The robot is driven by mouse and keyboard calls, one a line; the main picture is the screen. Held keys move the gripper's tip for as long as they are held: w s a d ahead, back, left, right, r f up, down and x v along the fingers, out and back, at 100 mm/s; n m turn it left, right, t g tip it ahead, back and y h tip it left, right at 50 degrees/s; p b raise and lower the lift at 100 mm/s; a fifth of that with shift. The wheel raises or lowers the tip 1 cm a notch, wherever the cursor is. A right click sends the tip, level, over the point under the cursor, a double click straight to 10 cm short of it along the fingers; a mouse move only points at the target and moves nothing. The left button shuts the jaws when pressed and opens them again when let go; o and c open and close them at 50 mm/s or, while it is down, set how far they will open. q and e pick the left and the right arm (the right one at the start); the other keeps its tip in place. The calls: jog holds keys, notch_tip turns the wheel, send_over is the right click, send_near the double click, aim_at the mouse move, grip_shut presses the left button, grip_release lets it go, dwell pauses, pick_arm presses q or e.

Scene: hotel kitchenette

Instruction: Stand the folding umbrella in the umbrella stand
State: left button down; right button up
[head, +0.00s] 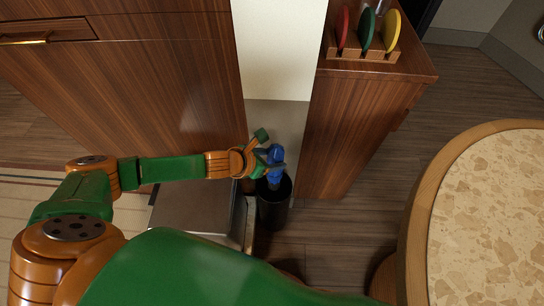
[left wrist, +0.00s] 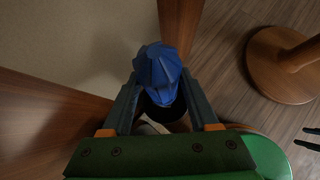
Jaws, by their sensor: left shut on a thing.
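The blue folding umbrella (head: 276,156) is upright, its lower part at the mouth of the dark cylindrical umbrella stand (head: 273,212). My left gripper (head: 265,163) is shut on it from the left, just above the stand. In the left wrist view the umbrella's pleated blue top (left wrist: 158,68) sits between the two fingers (left wrist: 160,100), with the dark stand partly visible below. How deep the umbrella reaches is hidden. Two dark prongs at the right edge of the left wrist view look like my right gripper's fingers (left wrist: 302,139), apart and empty; the head view does not show them.
Wooden cabinets (head: 170,80) stand behind and left, and a counter (head: 360,130) with a rack of coloured discs (head: 362,52) is right of the stand. A grey metallic box (head: 200,215) is close left.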

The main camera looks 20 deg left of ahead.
pick_arm(q)
notch_tip(320, 180, down, 8)
jog(key=b, duration=0.4)
jog(key=shift+b, duration=0.4)
jog(key=shift+c, duration=0.4)
grip_release()
jog(key=shift+r, duration=0.1)
jog(key=p+v, duration=0.3)
jog(key=v, duration=0.4)
jog(key=shift+s+a, duration=0.1)
